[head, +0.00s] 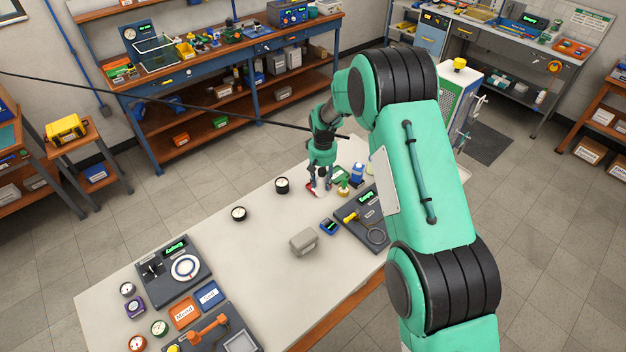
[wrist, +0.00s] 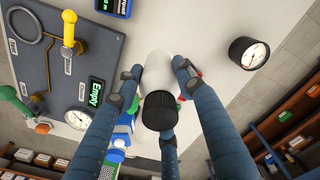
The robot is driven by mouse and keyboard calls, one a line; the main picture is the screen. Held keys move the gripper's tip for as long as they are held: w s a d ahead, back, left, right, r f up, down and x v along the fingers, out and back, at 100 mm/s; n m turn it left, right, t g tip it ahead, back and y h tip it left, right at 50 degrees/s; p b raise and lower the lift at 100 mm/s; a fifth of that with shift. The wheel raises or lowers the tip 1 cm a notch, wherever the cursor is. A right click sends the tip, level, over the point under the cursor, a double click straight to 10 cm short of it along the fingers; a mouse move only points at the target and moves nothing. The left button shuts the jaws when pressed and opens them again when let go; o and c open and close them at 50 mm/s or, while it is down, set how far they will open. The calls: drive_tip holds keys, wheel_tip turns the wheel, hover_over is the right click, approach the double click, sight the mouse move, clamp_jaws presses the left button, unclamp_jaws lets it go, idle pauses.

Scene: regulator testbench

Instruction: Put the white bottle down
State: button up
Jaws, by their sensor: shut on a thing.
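The white bottle with a black ribbed cap shows in the wrist view (wrist: 158,66), its cap toward the camera. My gripper (wrist: 157,84) has its blue-grey fingers closed around the bottle, two on its sides and one at the near side. In the head view my gripper (head: 320,187) points down at the far end of the pale table (head: 258,222), and its fingers largely hide the bottle. I cannot tell whether the bottle's base touches the table. A small red thing, partly hidden, lies close beside the bottle.
A black gauge (head: 282,185) and another gauge (head: 239,213) stand left of my gripper. Green and blue bottles (head: 357,172) stand close on its right. A dark panel (head: 362,222) and a grey block (head: 304,241) lie nearer. The table between the gauges and the block is clear.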

drive_tip(key=shift+s+a+f, duration=0.2)
drive_tip(key=shift+a+f, duration=0.4)
drive_tip(key=shift+f, duration=0.25)
drive_tip(key=w+a, duration=0.2)
drive_tip(key=w, duration=0.5)
drive_tip(key=w+a+f+p, duration=0.1)
drive_tip(key=w+a, duration=0.1)
drive_tip(key=w, duration=0.6)
drive_tip(key=shift+w+a+f, duration=0.15)
drive_tip(key=shift+a+f, duration=0.05)
drive_tip(key=shift+a, duration=0.15)
drive_tip(key=shift+f, duration=0.15)
drive_tip(key=shift+f, duration=1.6)
drive_tip(key=shift+f, duration=0.15)
